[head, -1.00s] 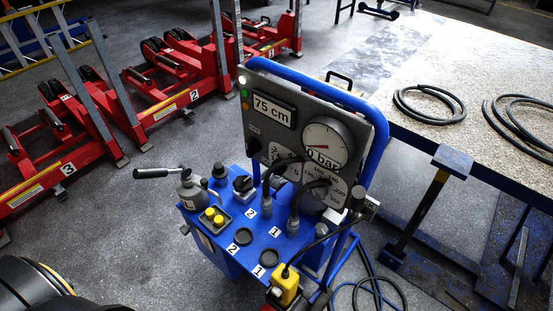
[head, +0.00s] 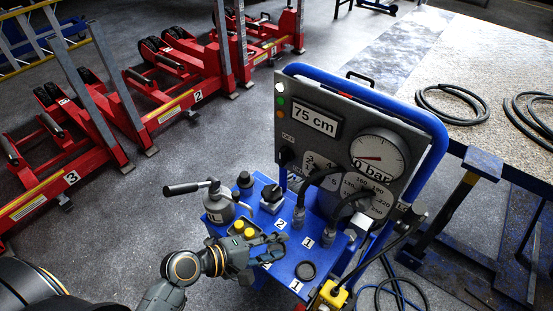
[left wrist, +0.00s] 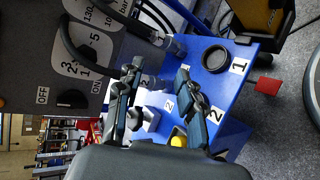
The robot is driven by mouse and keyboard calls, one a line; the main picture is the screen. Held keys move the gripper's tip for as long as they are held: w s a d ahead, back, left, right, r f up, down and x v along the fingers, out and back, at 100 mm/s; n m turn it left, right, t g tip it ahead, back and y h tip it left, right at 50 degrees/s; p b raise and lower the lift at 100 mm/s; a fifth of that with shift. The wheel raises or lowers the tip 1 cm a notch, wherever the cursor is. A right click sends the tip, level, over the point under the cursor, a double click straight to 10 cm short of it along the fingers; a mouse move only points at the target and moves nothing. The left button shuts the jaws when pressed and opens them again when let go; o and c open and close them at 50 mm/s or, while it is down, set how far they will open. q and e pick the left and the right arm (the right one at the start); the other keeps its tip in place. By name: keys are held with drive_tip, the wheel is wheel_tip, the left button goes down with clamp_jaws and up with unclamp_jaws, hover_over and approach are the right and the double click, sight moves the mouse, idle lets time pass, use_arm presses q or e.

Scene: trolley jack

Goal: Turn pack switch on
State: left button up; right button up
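The blue hydraulic pack carries a grey upright panel (head: 330,150) with a "75 cm" display and a gauge at 0 bar. The pack switch (head: 286,156) is a dark knob at the panel's left edge under an OFF label. In the left wrist view the switch (left wrist: 72,98) shows between OFF and ON labels; I cannot tell its setting surely. My left gripper (head: 266,252) is over the pack's blue top, below and in front of the switch, apart from it. Its fingers (left wrist: 160,74) are spread and empty. My right gripper is not in view.
Beside the left gripper are yellow buttons (head: 243,229), a grey pump with a lever (head: 219,206) and hose couplings (head: 299,216). A yellow pendant (head: 331,294) hangs at the front. Red lifts (head: 185,92) stand at left; a workbench (head: 480,70) stands at right. Floor left of the pack is clear.

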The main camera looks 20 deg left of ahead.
use_arm(q)
drive_tip(key=w+a+r+n+t, duration=0.4)
drive_tip(key=n, duration=0.5)
drive_tip(key=n+t+y, duration=0.3)
drive_tip(key=n+t, duration=0.1)
drive_tip(key=n, duration=0.7)
approach(280, 156)
drive_tip(key=p+x, duration=0.2)
drive_tip(key=x, duration=0.5)
drive_tip(key=shift+x, duration=0.75)
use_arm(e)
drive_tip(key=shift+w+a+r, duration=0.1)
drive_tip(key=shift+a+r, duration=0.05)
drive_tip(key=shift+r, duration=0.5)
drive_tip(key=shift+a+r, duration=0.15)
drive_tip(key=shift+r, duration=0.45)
use_arm(q)
drive_tip(key=shift+c, duration=0.4)
clamp_jaws()
